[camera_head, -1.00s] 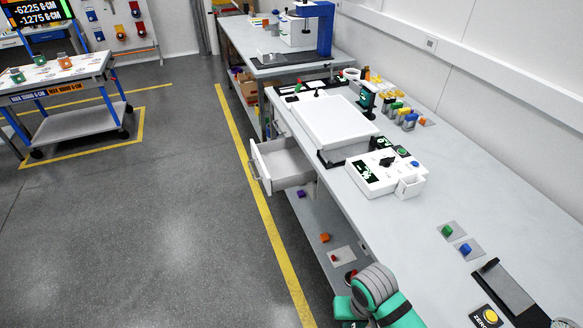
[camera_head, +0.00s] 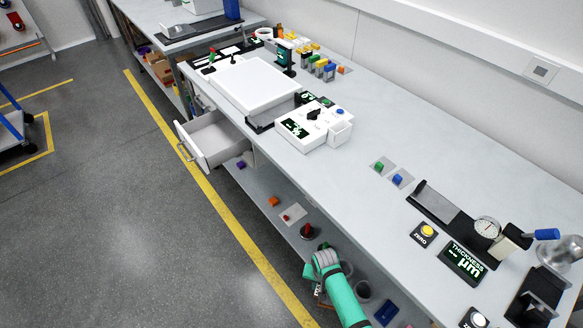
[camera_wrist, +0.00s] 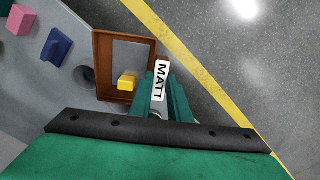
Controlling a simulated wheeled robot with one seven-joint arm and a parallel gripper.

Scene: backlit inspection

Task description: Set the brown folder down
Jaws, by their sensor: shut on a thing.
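The brown folder (camera_wrist: 104,72) shows in the wrist view as a brown frame with an open middle and a white "MATT" label (camera_wrist: 161,79). My gripper (camera_wrist: 161,88) is shut on its edge at the label. The folder is over or beside the grey lower shelf, near the yellow floor line; I cannot tell whether it touches anything. In the head view my green arm (camera_head: 343,296) reaches down beside the bench's front edge, and the folder is mostly hidden there.
A yellow block (camera_wrist: 128,82) shows through the folder's opening. A blue block (camera_wrist: 57,46) and a pink block (camera_wrist: 20,20) are to its left. An open white drawer (camera_head: 210,139) juts from the bench. The floor (camera_head: 110,220) at left is clear.

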